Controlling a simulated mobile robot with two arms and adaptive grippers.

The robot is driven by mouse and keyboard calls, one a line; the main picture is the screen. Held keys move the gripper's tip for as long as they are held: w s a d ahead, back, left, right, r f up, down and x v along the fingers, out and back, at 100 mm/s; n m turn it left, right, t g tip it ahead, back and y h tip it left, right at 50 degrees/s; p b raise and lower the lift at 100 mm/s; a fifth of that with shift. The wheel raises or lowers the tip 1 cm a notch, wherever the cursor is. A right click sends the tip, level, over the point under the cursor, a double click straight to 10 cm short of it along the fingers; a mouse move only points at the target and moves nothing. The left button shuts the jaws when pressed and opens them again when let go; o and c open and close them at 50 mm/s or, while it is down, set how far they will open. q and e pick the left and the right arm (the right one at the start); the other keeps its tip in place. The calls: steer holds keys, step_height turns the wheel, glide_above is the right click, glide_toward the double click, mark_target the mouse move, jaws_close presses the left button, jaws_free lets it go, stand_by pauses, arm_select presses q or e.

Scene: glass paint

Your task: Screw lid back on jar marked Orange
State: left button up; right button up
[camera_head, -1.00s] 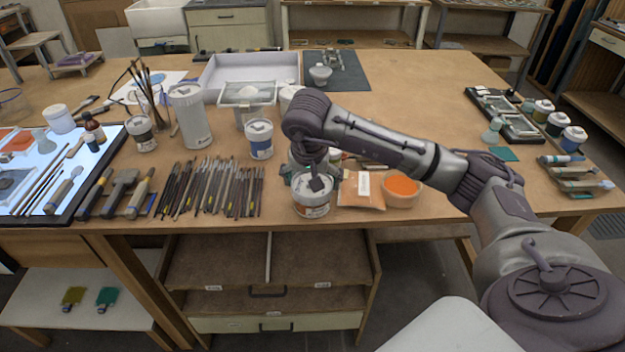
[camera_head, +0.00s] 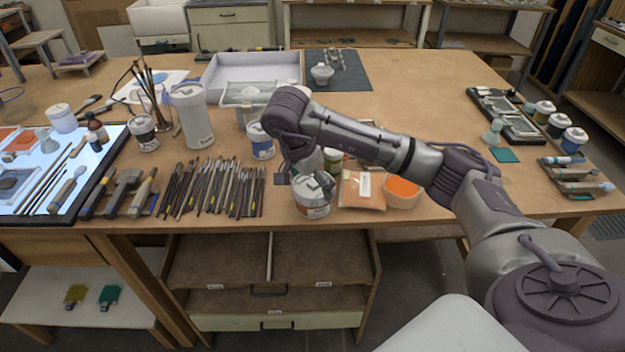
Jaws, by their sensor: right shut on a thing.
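A white jar (camera_head: 313,211) with a label stands near the front edge of the table. The label is too small to read in this view. A white lid (camera_head: 303,187) is on top of the jar; I cannot tell how tightly it sits. My right gripper (camera_head: 322,188) comes down from above and is shut on the lid. Its fingers and wrist hide part of the lid and what is behind it. My left gripper is not in view.
An orange packet (camera_head: 362,193) and a bowl of orange powder (camera_head: 402,192) stand close to the jar's right. Several brushes (camera_head: 212,188) lie to its left. A blue-labelled jar (camera_head: 261,142) stands behind. The table's right middle is clear.

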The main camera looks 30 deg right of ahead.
steer(key=m+g, duration=0.1)
steer(key=m, duration=0.2)
steer(key=shift+w+p, duration=0.1)
steer(key=shift+p, duration=0.25)
steer(key=shift+m+p, duration=0.35)
steer(key=shift+m, duration=0.65)
steer(key=shift+m+g, duration=0.4)
steer(key=shift+m, duration=0.2)
steer(key=o, duration=0.5)
steer(key=shift+f, duration=0.1)
